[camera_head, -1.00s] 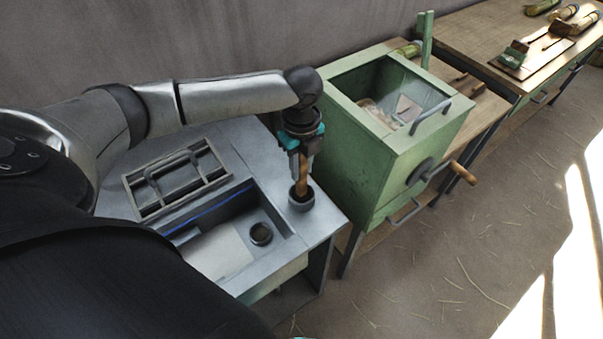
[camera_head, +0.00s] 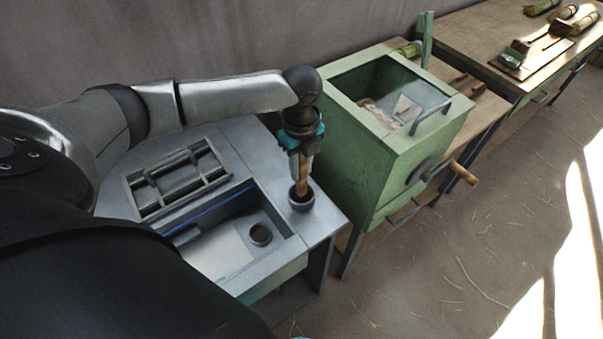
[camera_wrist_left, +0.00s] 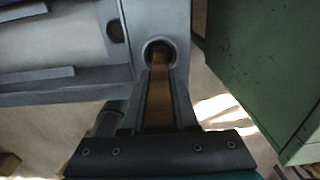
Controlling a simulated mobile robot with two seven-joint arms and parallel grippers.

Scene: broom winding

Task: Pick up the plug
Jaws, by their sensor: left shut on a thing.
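The plug (camera_head: 302,188) is a brown wooden stick, standing nearly upright with its lower end at a round grey collar (camera_head: 301,202) on the corner of the grey bench. My left gripper (camera_head: 301,172) points down from above and is shut on the plug's upper part. In the left wrist view the plug (camera_wrist_left: 159,95) lies between the two fingers and reaches to the dark mouth of the collar (camera_wrist_left: 158,47). I cannot tell how deep its lower end sits in it. My right gripper is not in view.
The grey bench (camera_head: 232,137) has a recessed tray with a dark round hole (camera_head: 261,234) and a framed grate (camera_head: 178,180) behind. A green box machine (camera_head: 350,150) with a crank stands close to the right of my gripper. The floor at the right is open.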

